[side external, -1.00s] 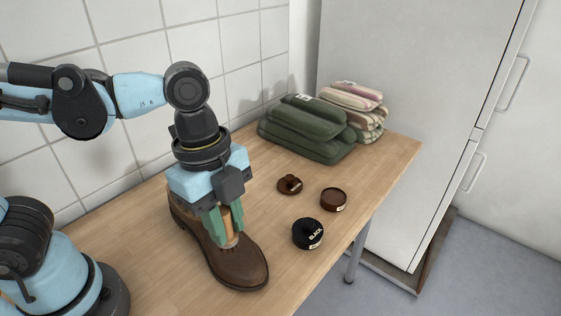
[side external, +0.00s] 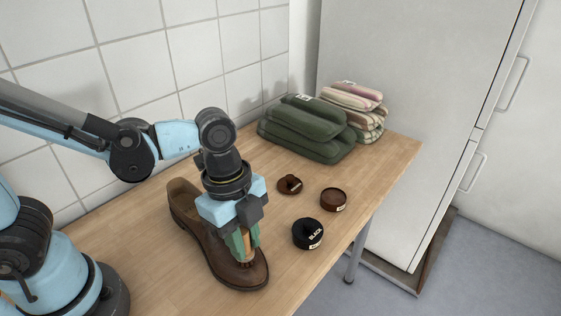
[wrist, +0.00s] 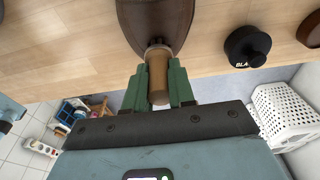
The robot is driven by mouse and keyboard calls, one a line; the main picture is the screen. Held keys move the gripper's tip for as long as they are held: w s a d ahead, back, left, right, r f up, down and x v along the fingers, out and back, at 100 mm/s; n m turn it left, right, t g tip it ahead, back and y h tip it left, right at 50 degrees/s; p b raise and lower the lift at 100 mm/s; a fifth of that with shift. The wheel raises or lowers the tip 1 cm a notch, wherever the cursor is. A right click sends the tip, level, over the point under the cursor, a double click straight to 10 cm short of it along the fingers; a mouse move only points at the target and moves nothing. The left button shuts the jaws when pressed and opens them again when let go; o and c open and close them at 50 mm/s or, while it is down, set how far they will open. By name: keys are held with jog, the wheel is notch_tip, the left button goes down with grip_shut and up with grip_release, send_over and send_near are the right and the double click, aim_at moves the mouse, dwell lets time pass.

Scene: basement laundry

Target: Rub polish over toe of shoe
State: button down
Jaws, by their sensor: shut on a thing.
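A brown leather shoe (side external: 203,243) lies on the wooden table (side external: 376,165), its toe toward the front right of the side view. My gripper (side external: 243,243) is shut on a brush with a wooden handle (wrist: 158,76), held upright over the front of the shoe. The brush's dark end is at the toe and appears to touch it; the exact contact is hard to see. The shoe's toe part also shows in the wrist view (wrist: 152,18). A black tin (side external: 307,234) marked BLACK, an open brown tin (side external: 333,199) and a brown lid or tin with a knob (side external: 290,185) stand right of the shoe.
Folded green towels (side external: 305,133) and a striped stack (side external: 356,112) lie at the back of the table. A tiled wall (side external: 150,60) runs behind. A white cabinet (side external: 400,100) stands beyond the right end. A white basket (wrist: 290,108) shows in the wrist view.

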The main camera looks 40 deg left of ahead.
jog(key=shift+w+f, duration=0.15)
jog(key=shift+w, duration=1.1)
jog(key=shift+w+d+f, duration=0.1)
jog(key=shift+w+f, duration=0.2)
jog(key=shift+w, duration=0.1)
jog(key=shift+s+r, duration=0.2)
jog(key=shift+s, duration=0.45)
jog(key=shift+s+r, duration=0.2)
jog(key=shift+s, duration=0.4)
jog(key=shift+s+a, duration=0.2)
jog(key=shift+s, duration=1.7)
notch_tip(320, 180, up, 8)
